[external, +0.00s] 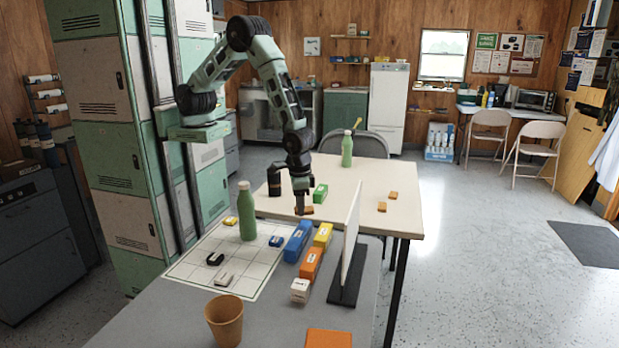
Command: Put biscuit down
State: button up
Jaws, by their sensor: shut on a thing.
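My gripper (301,205) points down over the cream table and is shut on a small brown-orange biscuit (308,210). The fingers partly hide the biscuit. I cannot tell whether it touches the tabletop or hangs just above it. Two similar biscuits, one farther back (393,195) and one nearer (382,207), lie apart on the right part of the cream table (400,220).
Another green bottle (347,150) stands behind. The cream table's right part is mostly clear.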

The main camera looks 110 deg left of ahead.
aim_at(249, 266)
jog(key=s+d+m+p, duration=0.2)
jog(key=s+d, duration=0.3)
jog(key=d, duration=0.3)
jog(key=s+d+m+p, duration=0.1)
jog(key=s+d+m, duration=0.3)
jog(key=d, duration=0.5)
jog(key=shift+n, duration=0.6)
jog(key=f+p, duration=0.1)
jog(key=f, duration=0.2)
jog(key=s+f+p, duration=0.1)
jog(key=f, duration=0.2)
jog(key=f+p, duration=0.1)
jog(key=f, duration=0.2)
jog(key=shift+s+d, duration=0.1)
jog(key=shift+s, duration=0.2)
jog(key=shift+f, duration=0.5)
jog(key=shift+f, duration=0.2)
jog(key=o, duration=0.9)
jog(key=shift+o, duration=0.2)
jog(key=shift+r, duration=0.15)
